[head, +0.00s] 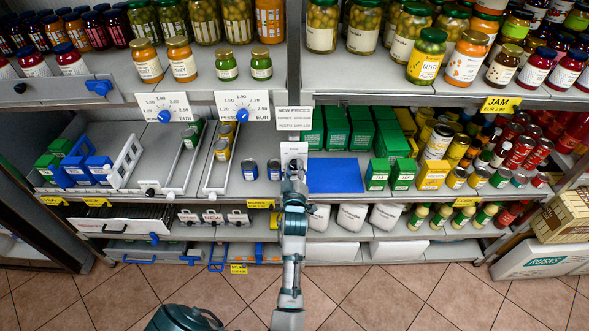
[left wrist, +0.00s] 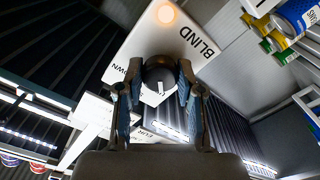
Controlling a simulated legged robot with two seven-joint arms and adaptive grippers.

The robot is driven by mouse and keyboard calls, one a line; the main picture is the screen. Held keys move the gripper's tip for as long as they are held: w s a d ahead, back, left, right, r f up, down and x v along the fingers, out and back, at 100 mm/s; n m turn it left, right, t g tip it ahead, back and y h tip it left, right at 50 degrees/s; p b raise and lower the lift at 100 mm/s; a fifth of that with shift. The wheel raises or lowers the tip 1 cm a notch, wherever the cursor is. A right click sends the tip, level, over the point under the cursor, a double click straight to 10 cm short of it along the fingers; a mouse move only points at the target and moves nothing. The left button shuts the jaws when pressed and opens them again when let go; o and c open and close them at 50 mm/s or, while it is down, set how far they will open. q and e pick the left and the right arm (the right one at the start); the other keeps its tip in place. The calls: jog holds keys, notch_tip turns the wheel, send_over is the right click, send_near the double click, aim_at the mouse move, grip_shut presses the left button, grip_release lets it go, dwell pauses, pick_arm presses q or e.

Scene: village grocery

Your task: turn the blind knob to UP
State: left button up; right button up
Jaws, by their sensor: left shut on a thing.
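The blind knob (left wrist: 160,75) is a dark round knob with a white pointer mark, seen in the left wrist view on a pale plate (left wrist: 190,45) lettered BLIND. The end of the word DOWN shows left of the knob; no UP lettering can be read. My left gripper (left wrist: 157,92) is shut on the knob, one finger on each side. In the head view the plate (head: 293,149) shows small at the shelf front, with my left gripper (head: 293,168) right below it, hiding the knob. My right gripper is not in view.
A price sign (head: 293,118) hangs just above the plate. Blue price-dial knobs (head: 242,115) sit to the left. Jars (head: 427,56) line the shelf above. The tiled floor in front is clear.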

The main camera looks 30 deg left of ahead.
pick_arm(q)
jog(key=shift+r, duration=0.1)
jog(key=o, duration=1.2)
jog(key=shift+w, duration=0.15)
jog(key=shift+c, duration=0.2)
notch_tip(320, 180, up, 10)
jog(key=shift+f, duration=0.15)
